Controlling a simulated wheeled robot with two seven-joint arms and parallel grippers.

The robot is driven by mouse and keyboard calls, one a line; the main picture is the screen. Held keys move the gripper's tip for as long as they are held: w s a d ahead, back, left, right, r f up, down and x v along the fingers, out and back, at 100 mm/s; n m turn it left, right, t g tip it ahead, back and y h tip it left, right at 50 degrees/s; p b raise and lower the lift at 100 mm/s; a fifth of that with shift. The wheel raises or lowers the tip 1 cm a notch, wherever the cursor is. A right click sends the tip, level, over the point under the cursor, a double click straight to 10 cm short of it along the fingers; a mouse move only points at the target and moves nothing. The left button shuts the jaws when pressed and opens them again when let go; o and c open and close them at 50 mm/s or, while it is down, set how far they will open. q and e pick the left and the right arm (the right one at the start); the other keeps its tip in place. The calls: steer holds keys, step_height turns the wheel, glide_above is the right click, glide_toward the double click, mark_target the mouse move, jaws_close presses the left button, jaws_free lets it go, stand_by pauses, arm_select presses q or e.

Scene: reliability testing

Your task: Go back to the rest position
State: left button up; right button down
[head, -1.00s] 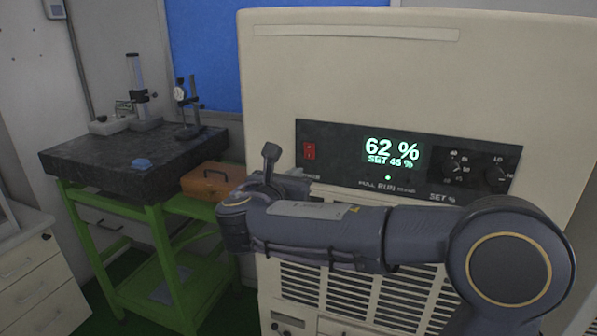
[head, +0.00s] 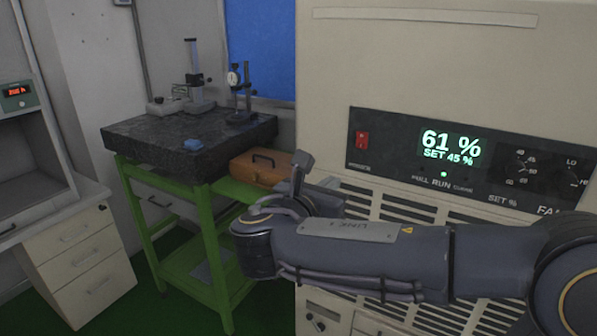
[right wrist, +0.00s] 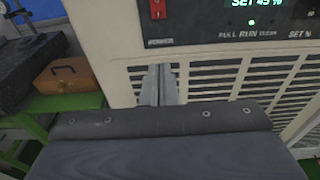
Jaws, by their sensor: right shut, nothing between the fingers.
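My right arm reaches in from the right in the head view, across the front of a large cream machine (head: 420,60). My right gripper (head: 326,187) is partly hidden behind its own wrist there. In the right wrist view its two grey fingers (right wrist: 159,84) are together, with nothing between them. They are in front of the machine's vent slats (right wrist: 215,85), below the red switch; I cannot tell whether they touch. The control panel (head: 470,160) reads 61 % and SET 45 %, with a green light on. My left gripper is not in view.
Left of the machine, a green stand (head: 209,250) carries a dark stone plate (head: 150,135) with gauges and a blue object (head: 194,145). An orange case (head: 262,168) lies on a green shelf beside it. A drawer cabinet (head: 85,262) stands at far left. Green floor shows between.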

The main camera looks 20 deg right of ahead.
steer(key=s+d+f+m+g+y, duration=0.3)
steer(key=s+d+f+m, duration=0.15)
steer(key=s+f, duration=0.2)
steer(key=s+d+f+m+g+y, duration=0.3)
steer(key=s+f+m, duration=0.3)
steer(key=f, duration=0.2)
steer(key=s+a+f+m+y, duration=0.6)
steer(key=s+a+m+y, duration=0.4)
steer(key=m, duration=0.7)
steer(key=shift+s+a+f+t, duration=0.2)
steer(key=shift+a+f+t, duration=0.1)
steer(key=shift+a+t, duration=0.15)
